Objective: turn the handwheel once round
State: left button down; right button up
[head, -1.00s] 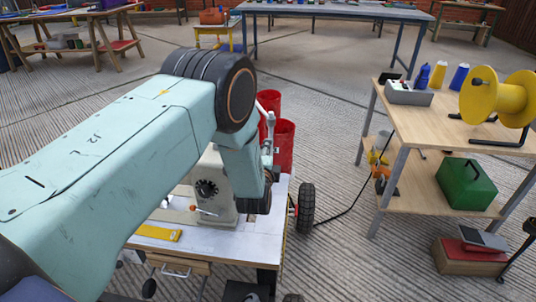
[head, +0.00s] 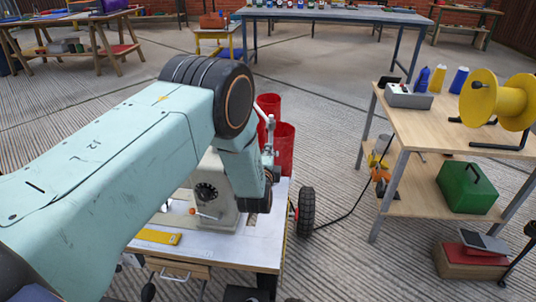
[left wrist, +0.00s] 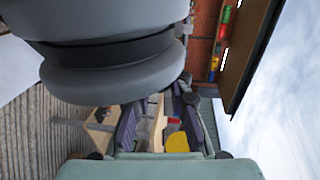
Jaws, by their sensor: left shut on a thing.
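A beige machine (head: 222,211) stands on the white-topped cart, with a dark round dial and an orange-tipped lever on its near face. My left arm comes in from the left and bends down at the machine's right side. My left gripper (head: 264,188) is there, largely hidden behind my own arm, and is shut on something. That thing is most likely the handwheel, but the contact is hidden. In the left wrist view, the dark fingers of my left gripper (left wrist: 160,124) show at the bottom, with a large grey rounded shape above them. My right gripper is out of view.
A yellow ruler-like strip (head: 158,237) lies on the white cart top (head: 207,243). Red bins (head: 284,148) stand behind the machine. A wooden shelf table (head: 425,117) at the right holds a yellow spool (head: 484,100) and a green box (head: 466,187). Ribbed floor lies between.

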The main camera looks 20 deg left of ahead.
pick_arm(q)
jog(key=shift+s+f+t+b, duration=0.1)
jog(key=shift+f+t+b, duration=0.05)
jog(key=shift+t+b, duration=0.5)
jog(key=shift+s+d+r+t+y+b, duration=0.15)
jog(key=shift+s+t+y+b, duration=0.2)
jog(key=shift+t+b, duration=0.75)
jog(key=shift+s+d+r+t+y+b, duration=0.15)
jog(key=shift+s+t+y+b, duration=0.15)
jog(key=shift+t+b, duration=0.8)
jog(key=c, duration=1.2)
grip_release()
jog(key=shift+a+g, duration=0.1)
jog(key=shift+g, duration=0.15)
jog(key=v, duration=1.2)
